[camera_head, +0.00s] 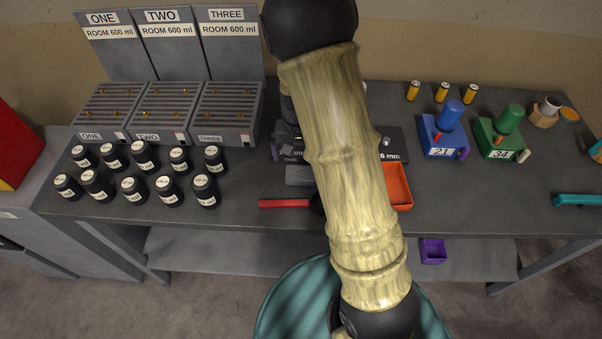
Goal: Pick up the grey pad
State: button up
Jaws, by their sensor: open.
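A small flat grey block (300,174), which looks like the grey pad, lies on the dark workbench (470,190) just left of my pale arm link. My arm crosses the middle of the view and may cover part of it. I cannot make out my gripper; its fingers are hidden behind the arm. Dark grey parts show left of the arm above the pad, and I cannot tell what they belong to.
A red-handled tool (285,203) lies in front of the pad, and an orange tray (397,186) is right of my arm. Several black jars (133,187) stand left, before slatted units (168,111). Blue (440,136) and green (497,139) holders stand right.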

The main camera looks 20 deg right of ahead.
aim_at(301, 173)
notch_tip(301, 173, down, 3)
jog(key=shift+r, duration=0.15)
jog(key=shift+d+f+p, duration=0.15)
jog(key=shift+f+p, duration=0.3)
jog(key=shift+f, duration=0.85)
jog(key=shift+d+f+p, duration=0.1)
jog(key=shift+f+p, duration=0.3)
jog(key=shift+f, duration=0.9)
jog(key=c, duration=1)
jog(key=shift+o, duration=0.2)
